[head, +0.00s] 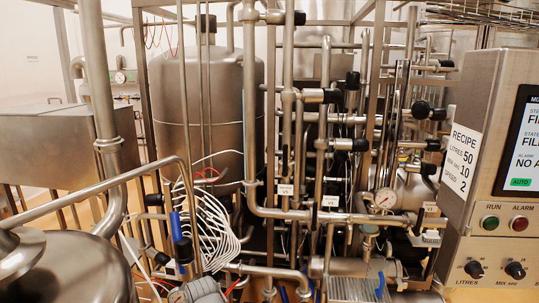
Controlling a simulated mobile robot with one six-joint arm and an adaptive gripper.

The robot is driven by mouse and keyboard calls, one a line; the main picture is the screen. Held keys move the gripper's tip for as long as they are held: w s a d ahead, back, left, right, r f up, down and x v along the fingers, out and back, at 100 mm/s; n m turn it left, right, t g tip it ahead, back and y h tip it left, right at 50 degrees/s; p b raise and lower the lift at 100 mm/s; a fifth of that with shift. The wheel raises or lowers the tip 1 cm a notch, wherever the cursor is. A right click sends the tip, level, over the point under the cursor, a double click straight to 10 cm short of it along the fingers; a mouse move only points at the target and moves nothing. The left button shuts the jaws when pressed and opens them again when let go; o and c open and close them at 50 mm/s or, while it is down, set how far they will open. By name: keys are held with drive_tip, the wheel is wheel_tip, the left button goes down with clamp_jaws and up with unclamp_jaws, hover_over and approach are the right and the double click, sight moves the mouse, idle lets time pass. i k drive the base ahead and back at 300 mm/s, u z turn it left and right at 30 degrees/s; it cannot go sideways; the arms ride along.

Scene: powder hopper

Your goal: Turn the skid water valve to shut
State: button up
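Several blue valve handles show on the pipe skid in the head view. One upright blue handle (176,227) is at left centre, in front of a bundle of white hoses. Another blue handle (380,285) is low at right centre, and a blue handle (283,293) is at the bottom edge. I cannot tell which of these is the skid water valve, nor whether it is open or shut. Small white tags (285,190) hang on the pipes, too small to read surely. My gripper is not in view.
A control panel (480,215) with a screen, buttons and knobs stands at the right. A domed steel vessel (75,270) fills the lower left, with a slanted pipe (90,190) over it. A large tank (205,100) stands behind. Dense pipes and a gauge (385,198) leave little free room.

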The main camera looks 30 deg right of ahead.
sight(285, 173)
drive_tip(key=u, duration=0.1)
drive_tip(key=k, duration=0.95)
drive_tip(key=z, duration=0.85)
drive_tip(key=i, duration=1)
